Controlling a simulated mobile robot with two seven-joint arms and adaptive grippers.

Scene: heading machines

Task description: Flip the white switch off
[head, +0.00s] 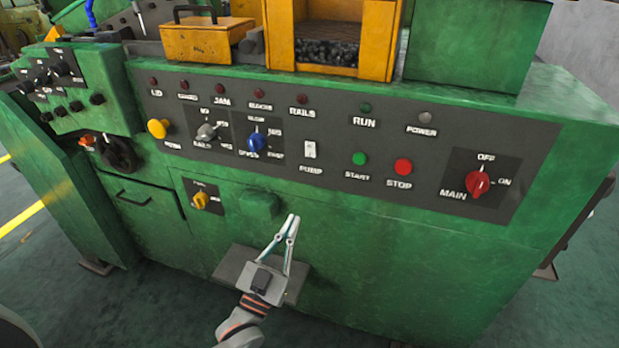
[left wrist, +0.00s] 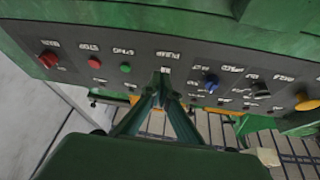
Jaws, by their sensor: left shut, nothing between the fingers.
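The white switch (head: 310,150) sits on the dark control panel (head: 250,102) above the PUMP label, between the blue knob and the green START button. It is small, and I cannot tell its position for certain. My left gripper (head: 291,222) is shut and empty in the head view, with its fingertips pointing up, below the switch in the picture and apart from it. In the left wrist view the closed fingertips (left wrist: 162,76) point toward the panel, near its PUMP area, and seem to hide the switch there. My right gripper is not in view.
On the panel are a blue knob (head: 257,142), a green START button (head: 359,158), a red STOP button (head: 403,167) and a red MAIN knob (head: 478,184). A yellow knob (head: 200,200) is lower left. A green block (head: 259,205) juts out beside my left gripper.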

